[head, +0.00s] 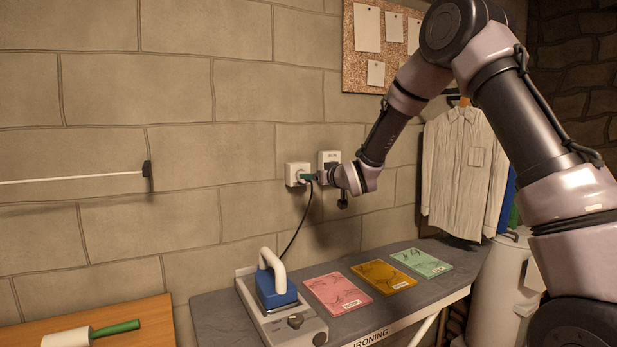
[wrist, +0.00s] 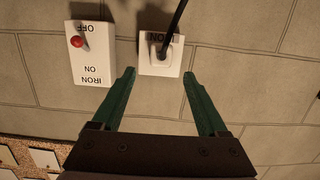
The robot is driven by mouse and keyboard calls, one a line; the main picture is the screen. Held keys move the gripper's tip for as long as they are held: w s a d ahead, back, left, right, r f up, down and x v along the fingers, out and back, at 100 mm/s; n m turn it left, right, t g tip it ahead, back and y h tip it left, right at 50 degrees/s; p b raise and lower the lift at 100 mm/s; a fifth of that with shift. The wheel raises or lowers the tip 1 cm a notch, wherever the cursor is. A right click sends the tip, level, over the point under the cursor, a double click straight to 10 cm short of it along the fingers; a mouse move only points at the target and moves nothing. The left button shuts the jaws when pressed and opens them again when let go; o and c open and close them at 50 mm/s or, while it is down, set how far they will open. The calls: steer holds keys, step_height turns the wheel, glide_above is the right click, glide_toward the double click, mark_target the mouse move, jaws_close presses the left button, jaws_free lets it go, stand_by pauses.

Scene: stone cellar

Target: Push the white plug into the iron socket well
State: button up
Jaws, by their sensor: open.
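The iron socket (head: 292,180) is a white box on the stone wall. In the wrist view, which is turned over, its white face (wrist: 147,68) carries an IRON label. A black cord (wrist: 177,22) ends at the middle of that face. The white plug blends with the white socket, so how deep it sits in the well is not clear. My gripper (wrist: 158,76) is open, its green fingers apart on either side of the socket's near edge with nothing between them. In the head view my gripper (head: 309,177) is close in front of the socket.
A switch box (wrist: 92,65) marked IRON, ON and OFF, with a red knob, is beside the socket. The cord hangs toward the blue iron (head: 277,290) on the ironing table (head: 215,310). Several coloured booklets lie there. A shirt (head: 460,170) hangs at right.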

steer(key=v, duration=0.4)
steer(key=shift+s+d+r, duration=0.1)
steer(key=shift+s, duration=0.15)
